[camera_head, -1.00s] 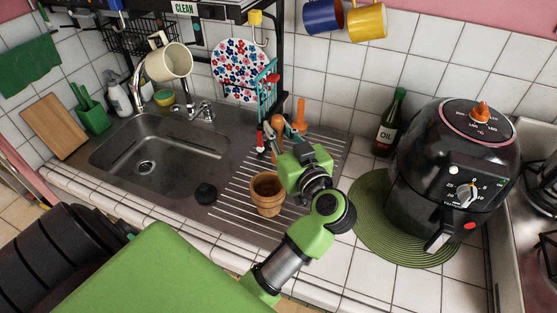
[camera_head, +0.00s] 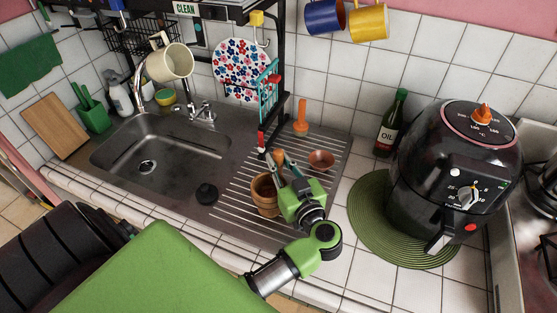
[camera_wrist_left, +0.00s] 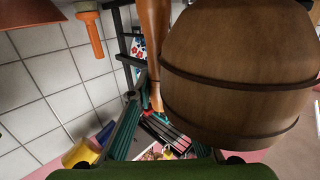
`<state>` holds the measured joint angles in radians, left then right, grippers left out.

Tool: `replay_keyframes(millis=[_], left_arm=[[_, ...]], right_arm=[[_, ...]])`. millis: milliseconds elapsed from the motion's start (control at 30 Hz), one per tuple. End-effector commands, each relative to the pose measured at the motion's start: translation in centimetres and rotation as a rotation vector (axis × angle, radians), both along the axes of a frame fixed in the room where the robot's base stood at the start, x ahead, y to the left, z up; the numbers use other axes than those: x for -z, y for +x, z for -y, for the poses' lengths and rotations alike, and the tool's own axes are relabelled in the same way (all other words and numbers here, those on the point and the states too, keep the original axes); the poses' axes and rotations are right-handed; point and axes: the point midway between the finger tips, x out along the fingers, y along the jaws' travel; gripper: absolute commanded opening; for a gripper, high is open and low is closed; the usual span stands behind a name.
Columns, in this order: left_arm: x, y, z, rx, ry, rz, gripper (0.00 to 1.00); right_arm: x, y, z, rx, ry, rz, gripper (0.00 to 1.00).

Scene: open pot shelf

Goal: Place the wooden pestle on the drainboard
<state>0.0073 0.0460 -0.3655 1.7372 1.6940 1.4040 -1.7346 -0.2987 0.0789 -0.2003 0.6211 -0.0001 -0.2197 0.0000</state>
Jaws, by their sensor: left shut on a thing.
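My left gripper (camera_head: 277,161) is shut on the wooden pestle (camera_head: 279,156), over the drainboard (camera_head: 240,200) just right of the wooden mortar (camera_head: 264,197). In the left wrist view the gripper (camera_wrist_left: 158,112) holds one end of the pestle (camera_wrist_left: 154,40). The pestle runs beside the outer wall of the banded mortar (camera_wrist_left: 235,75), and its other end is out of frame. I cannot tell whether the pestle touches the drainboard or the mortar. The mortar stands on the ribbed drainboard. My right gripper is not in view.
An orange-handled tool (camera_head: 301,117) and a small reddish bowl (camera_head: 321,160) are on the drainboard behind and to the right. The air fryer (camera_head: 455,175) and oil bottle (camera_head: 390,125) are further right.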

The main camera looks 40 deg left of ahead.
Motion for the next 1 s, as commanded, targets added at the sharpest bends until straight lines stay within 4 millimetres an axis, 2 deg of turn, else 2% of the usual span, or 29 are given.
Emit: replay_keyframes(millis=[67, 100, 167, 567, 667, 1000], left_arm=[[0.3, 0.0, 0.0, -0.001, 0.0, -0.001, 0.0], [0.3, 0.0, 0.0, -0.001, -0.001, -0.001, 0.2], [0.3, 0.0, 0.0, -0.001, -0.001, -0.001, 0.34], [-0.2, 0.0, 0.0, 0.0, 0.0, 0.001, 0.34], [-0.3, -0.7, 1.1, 0.001, -0.002, -0.005, 0.34], [-0.6, -4.5, 7.2, 0.0, -0.004, -0.005, 0.34]], right_arm=[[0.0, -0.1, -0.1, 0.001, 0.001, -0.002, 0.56], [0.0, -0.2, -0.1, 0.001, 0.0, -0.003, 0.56], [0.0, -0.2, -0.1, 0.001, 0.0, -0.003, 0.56], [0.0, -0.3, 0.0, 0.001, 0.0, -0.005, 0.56], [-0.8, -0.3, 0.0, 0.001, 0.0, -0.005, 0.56], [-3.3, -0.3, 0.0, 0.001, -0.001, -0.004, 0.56]])
